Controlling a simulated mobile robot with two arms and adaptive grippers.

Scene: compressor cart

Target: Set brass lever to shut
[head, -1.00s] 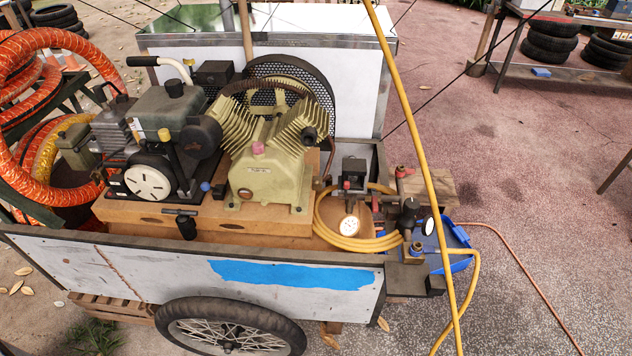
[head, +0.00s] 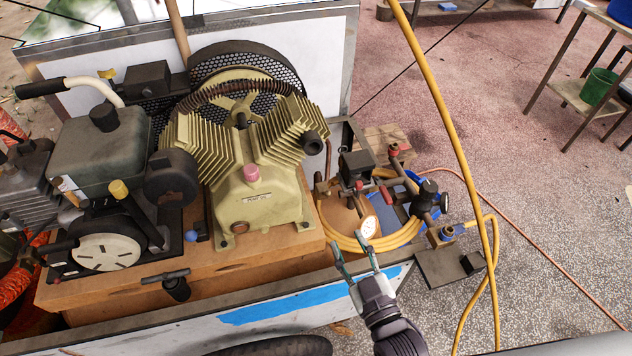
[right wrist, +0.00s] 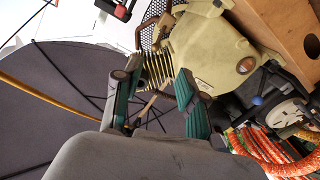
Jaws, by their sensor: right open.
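The compressor's pipework (head: 372,180) stands at the right end of the cart, with a pressure gauge (head: 368,227), red handles (head: 393,150) and a black regulator (head: 428,192). A brass-coloured fitting (head: 440,237) sits at its near right end. I cannot make out for certain which part is the brass lever, or its position. My right gripper (head: 352,246) is open and empty, just in front of the gauge and yellow hose coil in the head view. Its fingers also show in the right wrist view (right wrist: 157,75). My left gripper is not in view.
A yellow hose (head: 450,130) hangs down right of the pipework. The pump (head: 257,205) and engine (head: 105,150) fill the cart to the left. The cart's side panel (head: 200,340) runs below. Open floor lies to the right.

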